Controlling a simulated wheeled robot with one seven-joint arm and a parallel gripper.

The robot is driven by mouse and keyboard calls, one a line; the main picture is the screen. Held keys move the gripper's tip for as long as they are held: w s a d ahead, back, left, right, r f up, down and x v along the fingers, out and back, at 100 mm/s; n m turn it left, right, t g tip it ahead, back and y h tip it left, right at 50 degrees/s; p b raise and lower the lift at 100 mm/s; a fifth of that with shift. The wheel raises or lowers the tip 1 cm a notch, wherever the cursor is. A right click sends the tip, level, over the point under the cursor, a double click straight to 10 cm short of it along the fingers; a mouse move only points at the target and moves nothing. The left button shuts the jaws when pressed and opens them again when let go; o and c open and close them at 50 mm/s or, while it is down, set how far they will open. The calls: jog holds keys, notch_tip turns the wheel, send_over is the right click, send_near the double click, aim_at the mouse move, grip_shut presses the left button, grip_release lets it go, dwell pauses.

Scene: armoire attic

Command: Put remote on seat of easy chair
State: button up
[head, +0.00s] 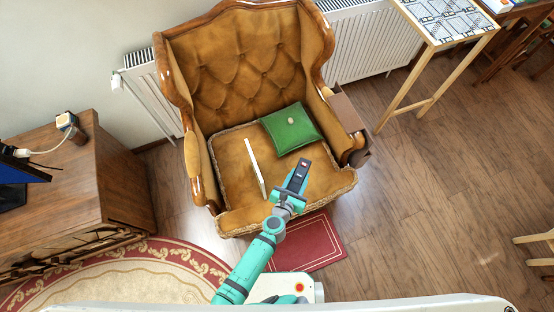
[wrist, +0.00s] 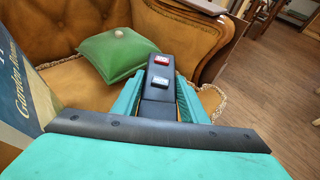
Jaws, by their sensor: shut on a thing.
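The easy chair (head: 238,62) is brown tufted leather with a wooden frame, and its seat (head: 231,185) lies in front of me. My gripper (head: 289,194) is over the front right part of the seat in the head view. It is shut on the remote (head: 298,174), a dark slim bar. In the wrist view the remote (wrist: 158,88) lies between the two teal fingers (wrist: 158,104), with a red and a white button on top. Its far end points toward the chair back. I cannot tell whether the remote touches the seat.
A green cushion (head: 289,129) with a small pale round thing on it lies at the seat's back right. A thin book (head: 255,168) stands on edge left of my gripper; its cover (wrist: 22,90) shows in the wrist view. The seat's left part is bare.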

jog(key=x, duration=0.3)
jog(key=d+x, duration=0.1)
jog(key=x, duration=0.2)
jog(key=s+x, duration=0.1)
jog(key=x, duration=0.2)
jog(key=shift+w+d+f, duration=0.2)
jog(key=shift+d+f, duration=0.15)
send_over(312, 166)
jog(key=shift+s+a+f, duration=0.1)
jog(key=shift+f, duration=4.45)
jog(key=shift+f, duration=0.2)
jog(key=o, duration=1.1)
